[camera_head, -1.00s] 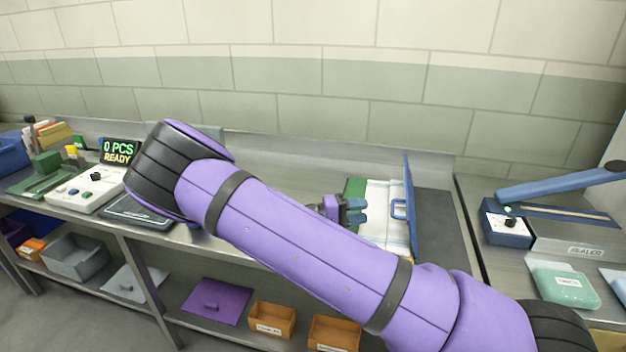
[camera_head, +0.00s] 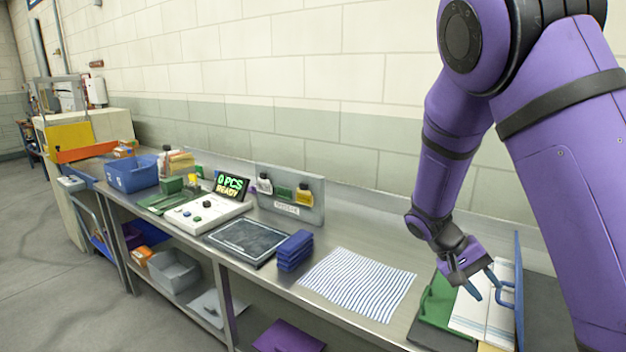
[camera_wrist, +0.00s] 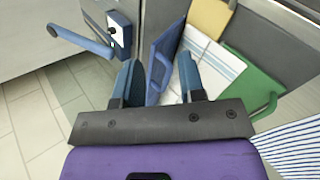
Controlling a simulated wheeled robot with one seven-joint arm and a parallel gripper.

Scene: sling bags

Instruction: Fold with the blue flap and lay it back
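The folding board has a blue flap (camera_head: 519,290) standing upright on its right side, with a loop handle (camera_head: 505,293) facing my gripper. A white cloth with a blue stripe (camera_head: 485,312) lies folded on the board, beside the flat green flap (camera_head: 437,300). My gripper (camera_head: 482,285) is above the cloth, close to the handle. In the wrist view my gripper (camera_wrist: 160,82) has its fingers spread, with the upright blue flap (camera_wrist: 167,45) and its handle showing between and beyond them. Whether a finger touches the handle cannot be told.
A striped cloth (camera_head: 358,283) lies flat left of the board. Further left are a blue folded stack (camera_head: 295,250), a dark pad (camera_head: 242,241) and a control box (camera_head: 207,212) with a display reading "0 PCS READY". A yellow flap (camera_wrist: 210,17) shows at the board's end.

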